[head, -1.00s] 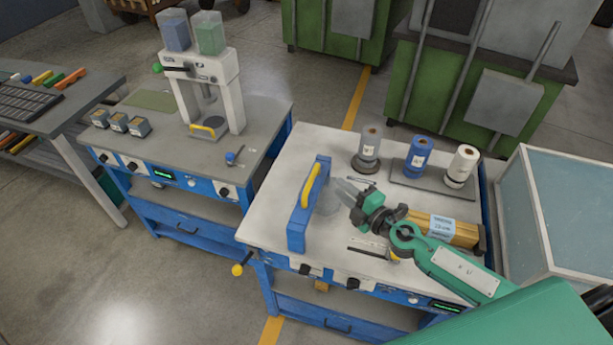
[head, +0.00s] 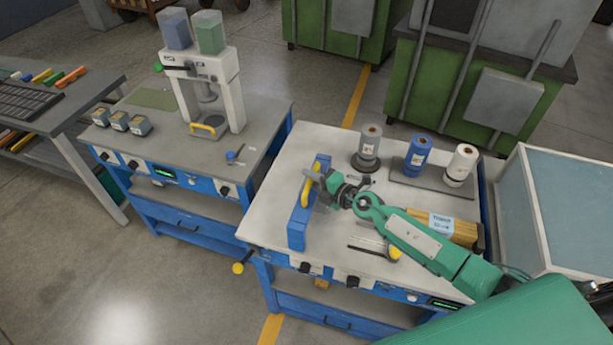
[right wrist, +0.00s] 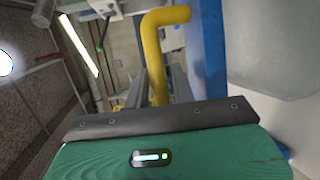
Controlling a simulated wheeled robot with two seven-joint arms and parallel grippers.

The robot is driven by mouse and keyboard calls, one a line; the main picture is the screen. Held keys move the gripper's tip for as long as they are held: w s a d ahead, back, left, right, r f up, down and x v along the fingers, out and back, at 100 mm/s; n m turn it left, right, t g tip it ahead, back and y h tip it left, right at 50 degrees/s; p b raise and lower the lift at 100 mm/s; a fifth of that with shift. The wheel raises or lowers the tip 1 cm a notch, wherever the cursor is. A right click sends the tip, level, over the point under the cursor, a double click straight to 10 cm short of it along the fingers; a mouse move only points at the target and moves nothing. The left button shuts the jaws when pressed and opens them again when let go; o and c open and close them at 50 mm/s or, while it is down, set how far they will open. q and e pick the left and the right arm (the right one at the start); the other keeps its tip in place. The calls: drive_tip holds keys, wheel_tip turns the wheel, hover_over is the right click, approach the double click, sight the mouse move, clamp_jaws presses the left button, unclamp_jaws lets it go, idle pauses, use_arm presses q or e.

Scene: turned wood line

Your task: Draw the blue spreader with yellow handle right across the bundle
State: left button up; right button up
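The blue spreader (head: 297,232) stands upright on the left part of the light-topped table (head: 280,195). Its yellow handle (head: 305,198) is on the side facing the aisle. My right gripper (head: 316,178) is at the upper part of this handle and hides some of it. In the right wrist view the yellow handle (right wrist: 156,62) rises just beyond the gripper body, with the blue spreader (right wrist: 211,55) beside it. Whether the fingers have closed on it does not show. The wood-coloured bundle (head: 465,234) with a pale label lies right of the spreader, partly behind my right arm. My left gripper is out of view.
A grey spool (head: 368,145), a blue spool (head: 417,155) and a white spool (head: 461,163) stand at the table's back. A glass-topped case (head: 570,200) borders the right side. A press (head: 205,90) stands on the left bench. The table's middle is mostly clear.

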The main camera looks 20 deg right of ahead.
drive_tip(key=shift+x, duration=1.1)
clamp_jaws()
drive_tip(key=shift+d, duration=0.15)
